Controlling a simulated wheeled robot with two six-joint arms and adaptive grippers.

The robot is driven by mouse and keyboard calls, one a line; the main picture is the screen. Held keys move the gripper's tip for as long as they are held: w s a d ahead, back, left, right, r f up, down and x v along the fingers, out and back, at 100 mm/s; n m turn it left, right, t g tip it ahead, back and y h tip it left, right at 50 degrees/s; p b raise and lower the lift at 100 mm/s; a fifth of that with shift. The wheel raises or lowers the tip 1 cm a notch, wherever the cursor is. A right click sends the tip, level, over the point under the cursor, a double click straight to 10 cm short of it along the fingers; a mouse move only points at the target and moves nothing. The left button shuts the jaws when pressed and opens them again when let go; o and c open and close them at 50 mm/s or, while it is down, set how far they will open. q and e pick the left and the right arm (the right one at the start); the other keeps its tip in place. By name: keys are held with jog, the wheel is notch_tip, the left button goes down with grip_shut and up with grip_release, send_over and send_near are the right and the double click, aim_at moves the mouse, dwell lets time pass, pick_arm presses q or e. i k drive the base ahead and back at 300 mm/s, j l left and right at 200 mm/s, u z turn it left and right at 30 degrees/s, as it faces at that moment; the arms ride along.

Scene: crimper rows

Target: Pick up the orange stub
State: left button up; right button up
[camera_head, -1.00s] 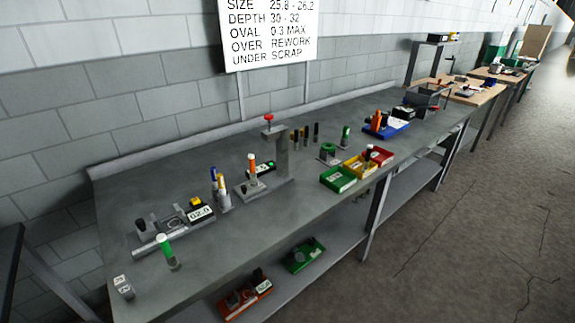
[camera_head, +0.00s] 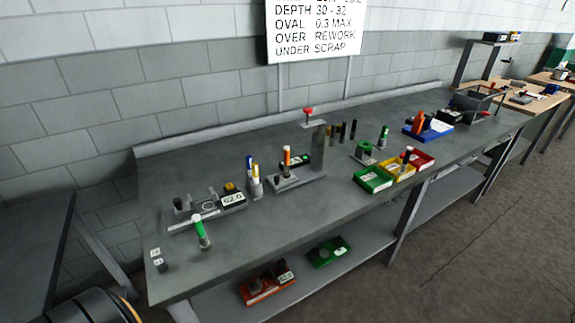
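An orange stub with a white top (camera_head: 287,157) stands upright in a grey fixture (camera_head: 284,181) near the middle of the grey bench (camera_head: 330,204). Another orange piece (camera_head: 418,122) stands in a blue tray (camera_head: 428,133) at the back right; I cannot tell its exact shape. Neither of my grippers shows in the head view. A dark rounded part with an orange edge, likely of my own arm, shows at the bottom left.
Green (camera_head: 372,180), yellow (camera_head: 398,172) and red (camera_head: 422,160) bins line the front edge.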

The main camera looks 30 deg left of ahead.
aim_at(286, 174)
jog(key=i+l+u, duration=0.15)
jog(key=i+l, duration=0.5)
jog(key=i+j, duration=0.05)
jog(key=i, duration=0.05)
